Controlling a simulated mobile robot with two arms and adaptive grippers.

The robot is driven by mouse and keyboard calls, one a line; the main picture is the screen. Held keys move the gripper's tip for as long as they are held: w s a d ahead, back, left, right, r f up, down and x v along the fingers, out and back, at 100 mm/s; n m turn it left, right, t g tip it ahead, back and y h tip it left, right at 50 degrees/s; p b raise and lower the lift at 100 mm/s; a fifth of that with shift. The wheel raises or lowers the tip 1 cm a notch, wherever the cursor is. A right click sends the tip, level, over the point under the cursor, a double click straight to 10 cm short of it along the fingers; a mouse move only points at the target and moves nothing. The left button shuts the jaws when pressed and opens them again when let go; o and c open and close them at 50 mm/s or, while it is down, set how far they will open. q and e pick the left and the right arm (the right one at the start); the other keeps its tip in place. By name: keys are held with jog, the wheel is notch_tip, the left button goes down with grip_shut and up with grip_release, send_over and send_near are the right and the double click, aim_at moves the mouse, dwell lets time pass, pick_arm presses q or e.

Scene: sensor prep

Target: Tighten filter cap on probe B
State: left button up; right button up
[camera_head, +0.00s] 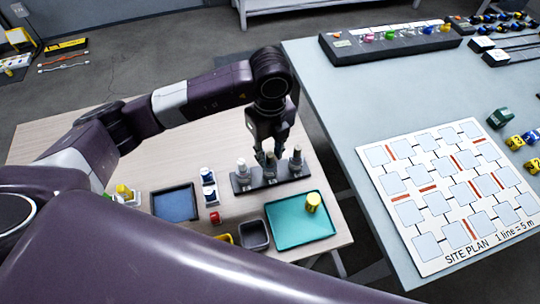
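A dark rack (272,182) on the wooden table holds three upright, grey, light-topped probes: a left one (242,170), a middle one (270,167) and a right one (296,161). No letters can be read on them, so I cannot tell which is probe B. My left gripper (267,153) points down at the top of the middle probe. Its fingers hide that probe's cap, and I cannot tell whether they are closed on it. My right gripper is not in view.
The grey-blue table (340,110) at right bears a site plan board (408,212).

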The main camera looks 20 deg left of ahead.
pick_arm(q)
jog(key=c, duration=0.6)
jog(key=shift+f+m+b, duration=0.1)
jog(key=shift+m+b, duration=0.6)
jog(key=shift+m, duration=0.3)
jog(key=m+b, duration=0.3)
jog(key=m, duration=0.1)
jog(key=shift+m, duration=0.3)
jog(key=o, duration=0.6)
